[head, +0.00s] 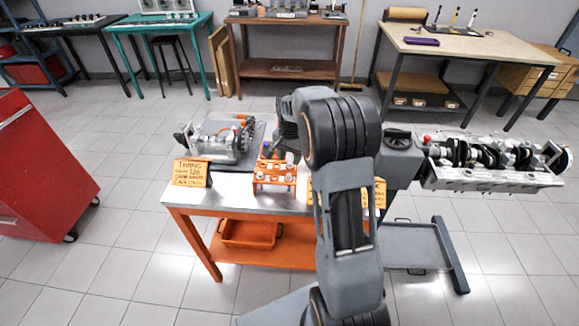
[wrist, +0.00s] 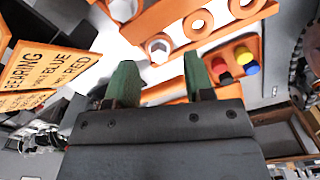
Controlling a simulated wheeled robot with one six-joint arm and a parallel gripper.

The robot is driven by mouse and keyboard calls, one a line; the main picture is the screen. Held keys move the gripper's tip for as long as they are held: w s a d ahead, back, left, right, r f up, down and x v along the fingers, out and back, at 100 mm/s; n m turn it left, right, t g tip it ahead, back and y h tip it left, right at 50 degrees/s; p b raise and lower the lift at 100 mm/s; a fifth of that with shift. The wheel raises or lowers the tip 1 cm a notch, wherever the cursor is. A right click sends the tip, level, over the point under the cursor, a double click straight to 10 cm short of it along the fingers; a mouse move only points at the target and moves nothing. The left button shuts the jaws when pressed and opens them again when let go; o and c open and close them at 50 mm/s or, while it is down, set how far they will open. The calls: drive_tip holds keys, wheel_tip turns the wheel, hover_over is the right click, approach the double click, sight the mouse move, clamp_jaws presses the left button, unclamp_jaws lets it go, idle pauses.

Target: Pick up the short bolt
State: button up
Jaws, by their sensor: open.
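An orange rack (head: 275,178) with silver pieces in it stands on the workbench, left of my arm in the head view. In the wrist view the rack (wrist: 178,30) has round holes. One silver hex bolt head (wrist: 158,48) sits in a hole near its end; I cannot tell whether it is the short bolt. My gripper (wrist: 158,77) is open, with its two green-tipped fingers apart and nothing seen between them. The bolt head appears just beyond the gap between the fingertips. In the head view my arm hides part of the gripper.
The workbench (head: 235,195) also holds an engine part (head: 220,138) and an orange sign (head: 192,172). A small orange tray (wrist: 230,65) with red, yellow, blue and black pieces lies right of the fingers. A crankshaft assembly (head: 495,160) stands at right.

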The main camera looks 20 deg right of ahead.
drive_tip(key=shift+f, duration=1.15)
clamp_jaws()
